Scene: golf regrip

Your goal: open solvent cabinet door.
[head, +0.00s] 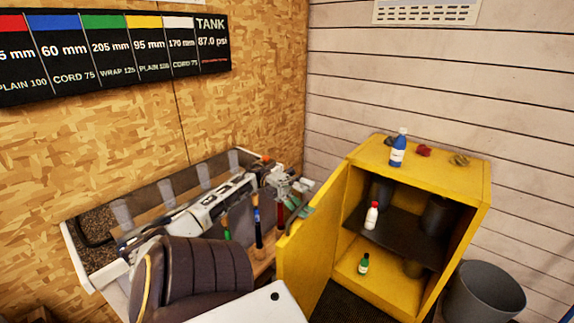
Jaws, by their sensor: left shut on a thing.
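The yellow solvent cabinet (456,172) stands at the right against the white plank wall. Its door (312,252) is swung well out on the left side, and the dark shelf and the inside show. My left gripper (297,206) is at the upper free edge of the door, shut on what looks like the door's handle; the exact contact is small and partly hidden. Inside, a white bottle with a red cap (371,216) stands on the shelf, and a small green bottle (363,264) stands below. My right gripper is not in view.
A blue bottle (398,148), a red item (424,150) and a tan item (460,160) are on the cabinet top. A grey bin (484,292) stands at its right.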

